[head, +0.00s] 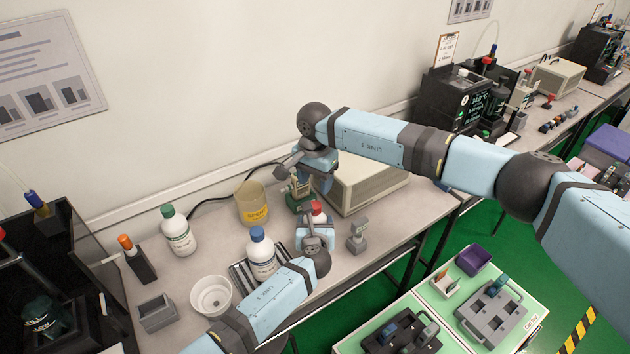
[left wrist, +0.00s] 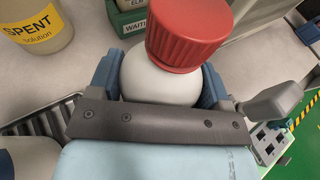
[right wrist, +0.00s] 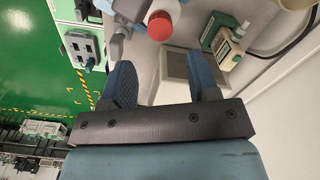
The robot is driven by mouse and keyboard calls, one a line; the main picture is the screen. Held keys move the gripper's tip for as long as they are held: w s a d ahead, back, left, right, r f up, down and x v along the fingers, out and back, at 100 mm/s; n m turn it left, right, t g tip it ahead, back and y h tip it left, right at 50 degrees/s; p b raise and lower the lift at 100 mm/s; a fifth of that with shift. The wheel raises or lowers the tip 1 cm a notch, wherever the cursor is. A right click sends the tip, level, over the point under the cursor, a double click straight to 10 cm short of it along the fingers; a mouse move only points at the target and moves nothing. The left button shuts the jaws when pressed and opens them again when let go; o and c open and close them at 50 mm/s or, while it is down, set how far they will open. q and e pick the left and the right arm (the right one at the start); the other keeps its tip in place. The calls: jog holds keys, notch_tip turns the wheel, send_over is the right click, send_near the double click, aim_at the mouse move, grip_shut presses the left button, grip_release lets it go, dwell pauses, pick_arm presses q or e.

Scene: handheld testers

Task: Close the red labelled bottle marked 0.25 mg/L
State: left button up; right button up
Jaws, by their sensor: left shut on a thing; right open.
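A white bottle with a ribbed red cap (head: 317,207) stands on the bench; its white body (left wrist: 158,82) shows below the cap (left wrist: 188,35) in the left wrist view. My left gripper (head: 315,228) is shut on the bottle body, one finger on each side. The cap sits at the bottle's top; whether it is fully tightened I cannot tell. My right gripper (right wrist: 162,78) is open and empty, pointing down above and behind the bottle. The red cap (right wrist: 159,26) lies beyond its fingertips in the right wrist view. The bottle's label is hidden.
A blue-capped bottle (head: 262,254) stands close left of my left gripper. A green-capped bottle (head: 178,232), a yellow-labelled spent-solution beaker (head: 251,204) and a white bowl (head: 211,297) are further left. A green holder (head: 297,194) and a beige box (head: 365,183) stand behind; a grey stand (head: 357,236) is right.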

aim_at(315, 205)
notch_tip(315, 205, down, 8)
jog(key=shift+f, duration=0.1)
dwell(0.4)
jog(key=shift+c, duration=0.2)
jog(key=c, duration=0.9)
jog(key=m, duration=0.3)
jog(key=o, duration=1)
